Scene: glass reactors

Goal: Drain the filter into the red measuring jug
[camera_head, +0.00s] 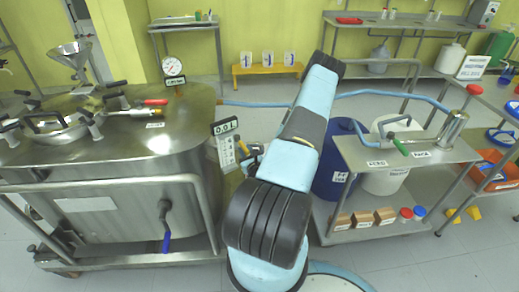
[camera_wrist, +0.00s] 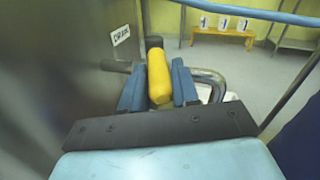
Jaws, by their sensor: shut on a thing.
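The large steel vessel (camera_head: 140,130), apparently the filter, stands at the left in the head view. Its side wall (camera_wrist: 50,80) fills the left of the wrist view and bears a small tag reading "DRAIN" (camera_wrist: 120,35). My gripper (camera_wrist: 158,88) has its two blue fingers on either side of a yellow valve handle (camera_wrist: 158,75) and is shut on it. A dark pipe stub lies beside the handle. A curved metal loop (camera_wrist: 210,76) with something pale inside shows right of the fingers. I cannot make out a red measuring jug.
A steel side table (camera_head: 400,155) with a blue drum (camera_head: 335,165) and a white drum stands right of my arm. A blue hose (camera_head: 370,93) crosses behind. Floor beyond is clear up to the yellow bench (camera_head: 267,69).

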